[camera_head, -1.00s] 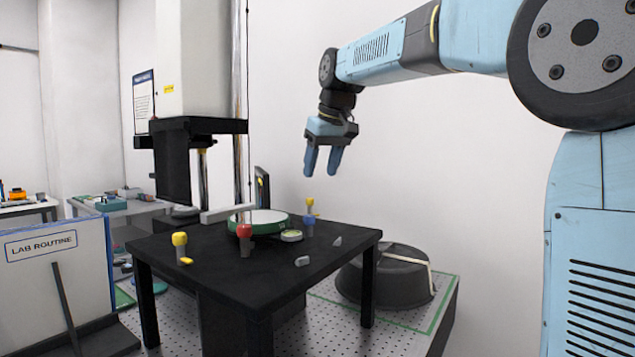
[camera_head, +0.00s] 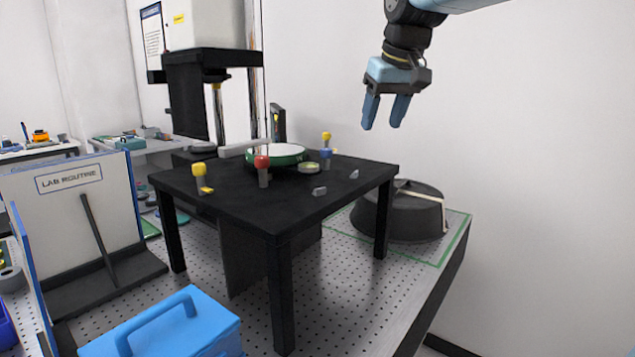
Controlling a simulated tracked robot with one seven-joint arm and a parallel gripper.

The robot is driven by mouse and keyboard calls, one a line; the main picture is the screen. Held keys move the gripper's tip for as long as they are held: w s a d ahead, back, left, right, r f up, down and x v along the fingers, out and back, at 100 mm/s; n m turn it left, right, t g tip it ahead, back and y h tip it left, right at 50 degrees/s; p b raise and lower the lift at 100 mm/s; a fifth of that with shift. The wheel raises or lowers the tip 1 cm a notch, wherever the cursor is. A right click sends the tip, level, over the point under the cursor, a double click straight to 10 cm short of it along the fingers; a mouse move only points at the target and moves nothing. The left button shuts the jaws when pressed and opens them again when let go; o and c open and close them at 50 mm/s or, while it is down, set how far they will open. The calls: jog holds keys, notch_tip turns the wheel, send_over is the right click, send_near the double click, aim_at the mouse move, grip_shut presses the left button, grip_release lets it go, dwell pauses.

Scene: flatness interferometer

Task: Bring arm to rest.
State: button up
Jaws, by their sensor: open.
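My gripper (camera_head: 384,112) hangs at the upper right of the head view, fingers pointing down. Its two blue fingers are apart with nothing between them. It is in the air, above and to the right of the black table (camera_head: 240,208), touching nothing. My arm's wrist shows above it, and the rest of the arm is cut off by the top edge of the picture.
On the table are a green-rimmed round plate (camera_head: 290,160), a red-topped post (camera_head: 262,170), a yellow-topped post (camera_head: 200,174) and small parts. A black tub (camera_head: 405,215) stands to the right on the perforated bench. A blue toolbox (camera_head: 165,326) is in front. White wall is behind the gripper.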

jog(key=s+d+f+m, duration=0.1)
jog(key=s+d+f, duration=0.2)
jog(key=s+f, duration=0.2)
jog(key=s+d+f+m+h, duration=0.1)
jog(key=s+d+f, duration=0.3)
jog(key=s+f, duration=0.2)
jog(key=s+d+f+m+t, duration=0.1)
jog(key=s+d+f+m, duration=0.1)
jog(key=s+f, duration=0.4)
jog(key=s+d, duration=0.1)
jog(key=s, duration=0.2)
jog(key=shift+s+d+f, duration=0.15)
jog(key=shift+s+d, duration=0.1)
jog(key=shift+d, duration=0.05)
